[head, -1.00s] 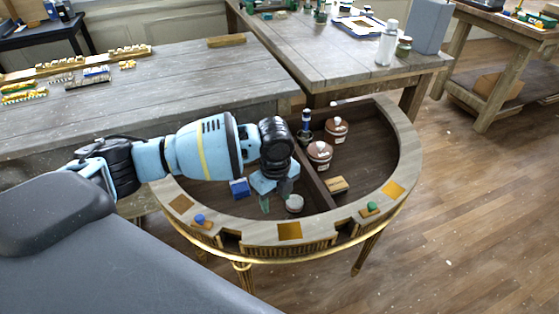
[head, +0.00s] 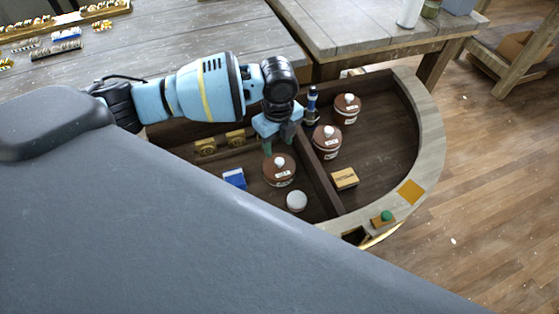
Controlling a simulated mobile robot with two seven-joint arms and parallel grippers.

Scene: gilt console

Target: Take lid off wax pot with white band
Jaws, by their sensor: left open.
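Three brown wax pots with pale knobs on their lids stand in the half-round console: one in the left compartment (head: 279,172), one just right of the divider (head: 327,143), one farther back (head: 347,108). The two right of the divider show white marks low on their sides. Which pot has the white band is hard to tell at this size. My left gripper (head: 279,143) is open and empty, fingers pointing down, just behind the left-compartment pot. Whether it touches that pot is unclear. My right gripper is out of view.
The console's rim (head: 432,135) curves around the right side. A dark blue bottle (head: 311,107) stands close right of my gripper. A blue box (head: 234,179), a white round jar (head: 297,201) and a tan box (head: 344,178) sit nearer the front. The right compartment's right side is clear.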

